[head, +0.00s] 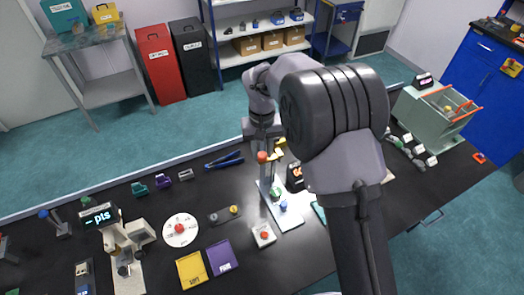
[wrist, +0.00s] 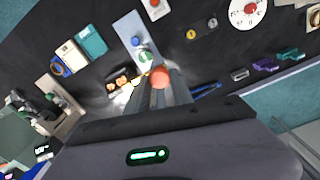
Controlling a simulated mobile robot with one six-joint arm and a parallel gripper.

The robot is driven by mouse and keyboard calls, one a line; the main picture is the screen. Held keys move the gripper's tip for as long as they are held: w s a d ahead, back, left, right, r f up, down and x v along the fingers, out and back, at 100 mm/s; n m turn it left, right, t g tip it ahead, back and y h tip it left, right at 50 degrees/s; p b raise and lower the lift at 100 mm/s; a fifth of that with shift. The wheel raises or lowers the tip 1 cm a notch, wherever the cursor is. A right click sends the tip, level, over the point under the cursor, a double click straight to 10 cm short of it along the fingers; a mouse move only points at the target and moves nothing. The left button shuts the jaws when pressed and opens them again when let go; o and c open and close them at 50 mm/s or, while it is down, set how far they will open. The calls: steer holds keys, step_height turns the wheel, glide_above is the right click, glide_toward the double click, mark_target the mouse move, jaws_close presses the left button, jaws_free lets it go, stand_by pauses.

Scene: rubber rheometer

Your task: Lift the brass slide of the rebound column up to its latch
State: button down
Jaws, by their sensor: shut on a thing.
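The rebound column (head: 267,172) stands upright on a pale blue base plate (head: 289,217), with an orange-red ball at its top (head: 262,157). The ball also shows in the wrist view (wrist: 160,78), close in front of the fingers. My gripper (wrist: 160,92) is at the upper part of the column, shut on the brass slide. Small gold-yellow parts (head: 278,152) show beside the column top. The slide is mostly hidden by the fingers and ball. I cannot make out the latch. A green knob (wrist: 147,57) and a blue knob (wrist: 137,41) are on the plate.
Blue pliers (head: 224,160) lie left of the column. A white box with a red button (head: 264,235) is near the plate. Yellow (head: 191,270) and purple (head: 222,257) trays lie at the front. A grey-green machine (head: 433,117) stands to the right. Dark bench shows between items.

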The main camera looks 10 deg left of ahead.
steer(key=shift+w+r, duration=0.15)
steer(key=shift+r, duration=0.1)
steer(key=c, duration=1.5)
jaws_free()
steer(key=shift+a, duration=0.1)
steer(key=o, duration=0.4)
step_height(320, 180, up, 17)
steer(key=p, duration=0.2)
steer(key=shift+r, duration=0.2)
